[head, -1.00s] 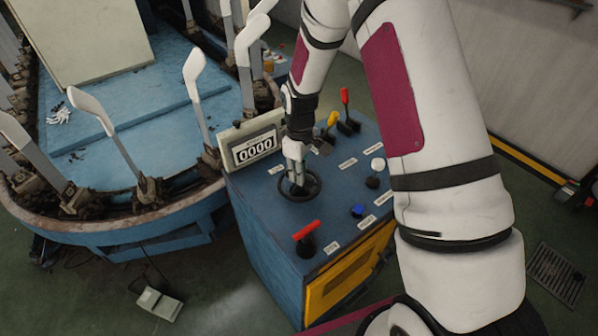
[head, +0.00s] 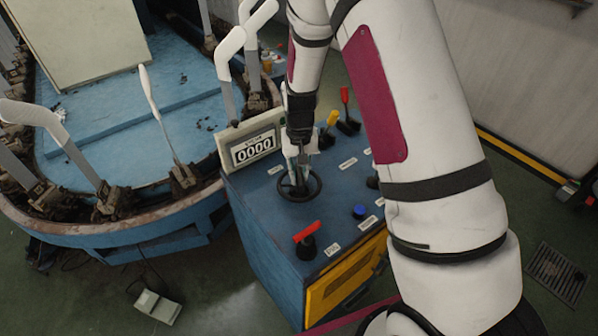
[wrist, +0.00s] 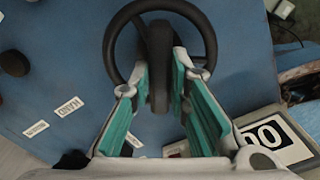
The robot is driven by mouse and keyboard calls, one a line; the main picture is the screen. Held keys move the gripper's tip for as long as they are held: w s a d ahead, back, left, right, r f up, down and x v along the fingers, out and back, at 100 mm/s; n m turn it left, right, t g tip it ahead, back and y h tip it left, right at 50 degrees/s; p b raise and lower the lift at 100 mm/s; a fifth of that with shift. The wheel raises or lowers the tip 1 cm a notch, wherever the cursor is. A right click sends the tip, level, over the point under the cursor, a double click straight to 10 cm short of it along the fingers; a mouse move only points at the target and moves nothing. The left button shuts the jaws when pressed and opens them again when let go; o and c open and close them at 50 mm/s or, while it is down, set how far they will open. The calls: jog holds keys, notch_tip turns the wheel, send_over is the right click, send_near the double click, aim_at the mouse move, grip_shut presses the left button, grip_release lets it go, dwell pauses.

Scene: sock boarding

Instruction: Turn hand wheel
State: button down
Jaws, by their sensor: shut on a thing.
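The black hand wheel (head: 317,190) lies on the blue top of the control cabinet, in front of the counter. My gripper (head: 299,181) reaches down onto the wheel's middle from above. In the wrist view, the wheel's ring (wrist: 111,50) shows at the top. A dark upright part of the wheel (wrist: 159,65) stands between the teal-padded fingers of my gripper (wrist: 160,80), which is shut on it. The exact contact of the pads is partly hidden in the head view by my own wrist.
A counter reading 0000 (head: 255,147) stands just behind the wheel. A red-handled switch (head: 306,232), a blue button (head: 359,211), a yellow lever (head: 331,119) and a red lever (head: 345,96) surround it. The blue carousel (head: 110,112) with white sock boards is at left.

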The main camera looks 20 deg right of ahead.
aim_at(299, 174)
jog(key=m, duration=0.5)
jog(key=shift+m, duration=0.3)
jog(key=m, duration=0.5)
jog(key=shift+m, duration=0.3)
jog(key=c, duration=1.5)
grip_release()
notch_tip(299, 174, up, 12)
jog(key=shift+r, duration=0.1)
